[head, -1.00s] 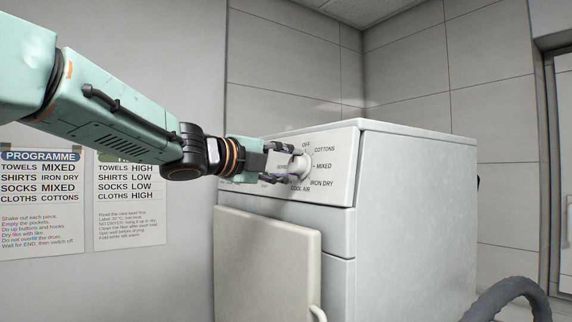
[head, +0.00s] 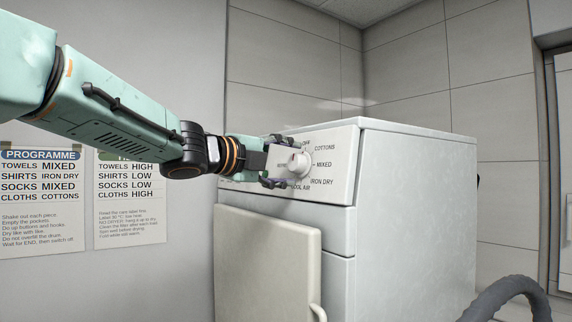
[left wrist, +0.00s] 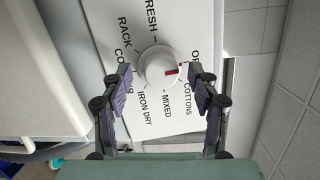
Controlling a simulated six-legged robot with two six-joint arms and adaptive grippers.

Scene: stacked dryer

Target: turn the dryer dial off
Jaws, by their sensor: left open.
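The dryer dial (head: 298,164) is a round white knob on the dryer's front panel, ringed by printed labels. It also shows in the left wrist view (left wrist: 155,66), where its red mark points right, towards the gap between OFF and COTTONS. My left gripper (head: 286,162) is open at the dial. In the left wrist view, the fingers (left wrist: 161,80) stand on either side of the knob with visible gaps, so they are not gripping it. My right gripper is not in view.
The white dryer (head: 415,215) stands on another unit with a pale door (head: 265,265) ajar below the panel. Programme sheets (head: 42,200) hang on the left wall. A grey hose (head: 510,290) curves at lower right. Tiled walls stand behind the dryer.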

